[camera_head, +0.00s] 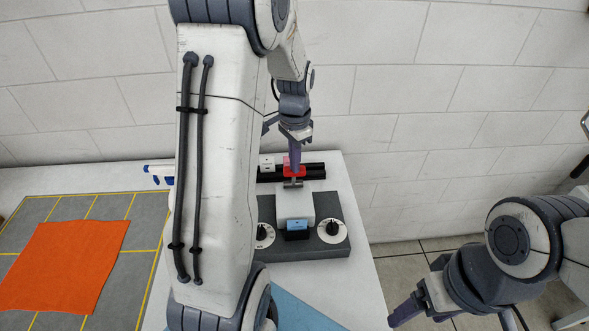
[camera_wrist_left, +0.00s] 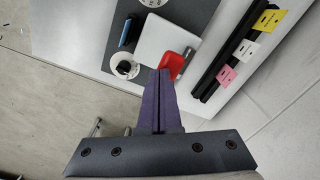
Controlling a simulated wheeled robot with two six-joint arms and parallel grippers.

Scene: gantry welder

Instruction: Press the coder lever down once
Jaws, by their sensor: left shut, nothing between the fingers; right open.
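The coder is a dark grey base (camera_head: 327,248) with a white housing (camera_head: 295,207), two white dials with black knobs and a blue block at its front. Its red lever (camera_head: 300,171) is at the back of the housing, with a metal bar beside it. In the left wrist view the red lever (camera_wrist_left: 174,64) is right at my left fingertips. My left gripper (camera_head: 295,170) is shut and empty, pointing down at the lever; I cannot tell whether it touches. My right gripper (camera_head: 447,318) is open and empty at the lower right, away from the coder, partly cut off.
A black rail (camera_wrist_left: 232,55) with yellow, white and pink tags lies behind the coder. An orange cloth (camera_head: 62,265) lies on a grey, yellow-lined mat at the left. A blue-and-white spray bottle (camera_head: 160,172) is partly hidden by my left arm. The wall is close behind.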

